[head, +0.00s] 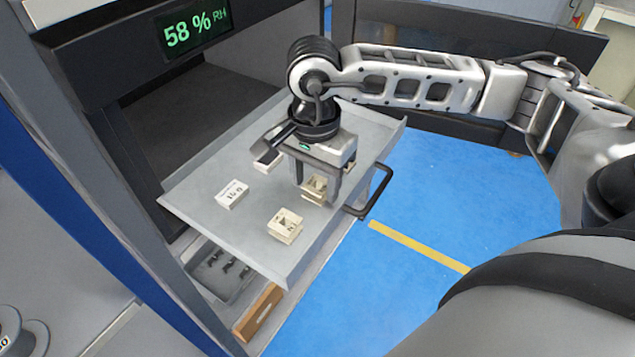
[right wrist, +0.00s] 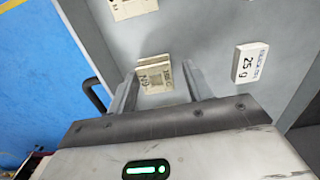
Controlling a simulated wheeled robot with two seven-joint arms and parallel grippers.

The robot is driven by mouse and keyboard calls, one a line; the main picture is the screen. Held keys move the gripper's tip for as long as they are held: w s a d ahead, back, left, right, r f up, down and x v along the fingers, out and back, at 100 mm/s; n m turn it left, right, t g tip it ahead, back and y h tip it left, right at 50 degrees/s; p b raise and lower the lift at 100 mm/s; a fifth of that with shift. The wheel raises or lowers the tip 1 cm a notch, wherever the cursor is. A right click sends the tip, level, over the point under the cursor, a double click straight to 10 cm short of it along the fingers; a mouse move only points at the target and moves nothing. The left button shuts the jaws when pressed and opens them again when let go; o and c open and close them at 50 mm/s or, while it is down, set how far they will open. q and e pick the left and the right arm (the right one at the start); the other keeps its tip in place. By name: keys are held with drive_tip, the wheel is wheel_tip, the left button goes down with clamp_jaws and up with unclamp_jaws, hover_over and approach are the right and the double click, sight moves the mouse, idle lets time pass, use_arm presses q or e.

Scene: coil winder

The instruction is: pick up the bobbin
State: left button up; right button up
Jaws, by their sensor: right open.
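A small cream bobbin (head: 317,184) with printed marks sits on the grey drawer tray (head: 219,226), partly hidden by my right gripper (head: 318,190). In the right wrist view the same bobbin (right wrist: 154,78) shows between the two open fingers of the right gripper (right wrist: 158,86), with a gap on the right side. Whether a finger touches it I cannot tell. A second cream bobbin (head: 285,225) stands nearer the tray's front corner, and it also shows at the top of the right wrist view (right wrist: 133,8). My left gripper is not in view.
A white packet marked 25 g (right wrist: 249,63) lies on the tray, left of the bobbins in the head view (head: 232,193). A black handle (head: 372,196) sticks out from the tray's edge.

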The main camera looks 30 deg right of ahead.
drive_tip(key=shift+f, duration=0.3)
drive_tip(key=c, duration=0.8)
drive_tip(key=shift+c, duration=0.2)
drive_tip(key=shift+r, duration=0.1)
drive_tip(key=shift+r+b, duration=0.3)
drive_tip(key=shift+r, duration=0.1)
wheel_tip(320, 180, up, 2)
drive_tip(key=shift+s+r+b, duration=0.1)
drive_tip(key=shift+r+b, duration=0.15)
drive_tip(key=shift+b, duration=0.2)
use_arm(q)
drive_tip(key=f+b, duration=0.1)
drive_tip(key=b, duration=0.2)
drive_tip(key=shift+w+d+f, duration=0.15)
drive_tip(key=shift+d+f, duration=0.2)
use_arm(e)
drive_tip(key=s+a+r, duration=0.2)
drive_tip(key=s+r, duration=0.7)
drive_tip(key=s, duration=0.4)
drive_tip(key=shift+s+a+r, duration=0.3)
drive_tip(key=shift+a, duration=0.1)
